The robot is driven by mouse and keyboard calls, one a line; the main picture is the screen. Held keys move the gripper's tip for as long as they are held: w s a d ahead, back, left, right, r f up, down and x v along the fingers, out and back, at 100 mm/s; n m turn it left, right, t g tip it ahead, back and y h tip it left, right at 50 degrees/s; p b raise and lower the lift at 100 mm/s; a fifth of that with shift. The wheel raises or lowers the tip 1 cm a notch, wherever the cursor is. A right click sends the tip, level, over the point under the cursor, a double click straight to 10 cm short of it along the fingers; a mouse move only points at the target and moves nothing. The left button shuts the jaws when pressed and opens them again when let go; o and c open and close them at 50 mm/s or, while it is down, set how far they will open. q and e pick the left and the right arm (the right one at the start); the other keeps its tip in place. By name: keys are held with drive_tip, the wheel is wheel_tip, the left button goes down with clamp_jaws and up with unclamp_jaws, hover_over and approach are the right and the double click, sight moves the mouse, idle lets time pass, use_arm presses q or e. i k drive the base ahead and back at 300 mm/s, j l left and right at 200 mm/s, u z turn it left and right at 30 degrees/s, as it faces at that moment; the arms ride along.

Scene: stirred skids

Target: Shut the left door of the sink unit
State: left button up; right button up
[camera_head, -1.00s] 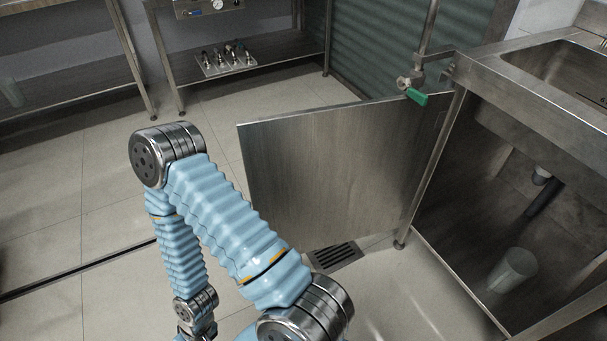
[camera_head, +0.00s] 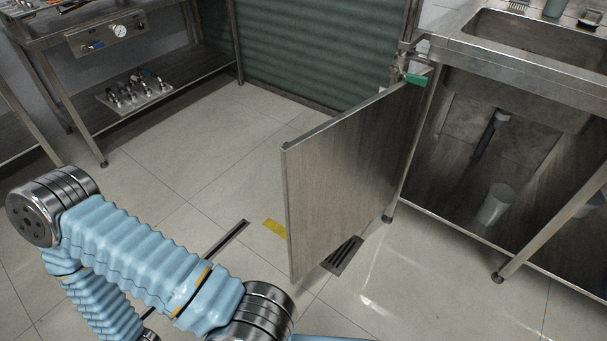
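The left door (camera_head: 345,170) of the sink unit (camera_head: 520,65) is a flat grey metal panel. It stands wide open, hinged at the cabinet's left front post and swung out toward me. The cabinet's dark inside shows to its right. My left arm, in a light blue ribbed sleeve, crosses the lower left of the head view, apart from the door in the picture. Neither gripper is in the frame.
A grey bin (camera_head: 494,204) and a drain pipe (camera_head: 491,133) are inside the unit. A green-handled valve (camera_head: 414,79) is by the door's top hinge corner. A floor drain (camera_head: 343,255) lies near the door's foot. A steel bench (camera_head: 150,105) stands at the back left. Tiled floor is clear between.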

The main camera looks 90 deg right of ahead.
sight(340, 175)
drive_tip(key=i+l+z, duration=0.15)
drive_tip(key=i+z, duration=0.75)
drive_tip(key=i+j+z, duration=0.15)
drive_tip(key=i+z, duration=0.5)
drive_tip(key=z, duration=0.2)
drive_tip(key=i+z, duration=0.2)
drive_tip(key=z, duration=0.15)
drive_tip(key=i+j+z, duration=0.2)
drive_tip(key=z, duration=0.2)
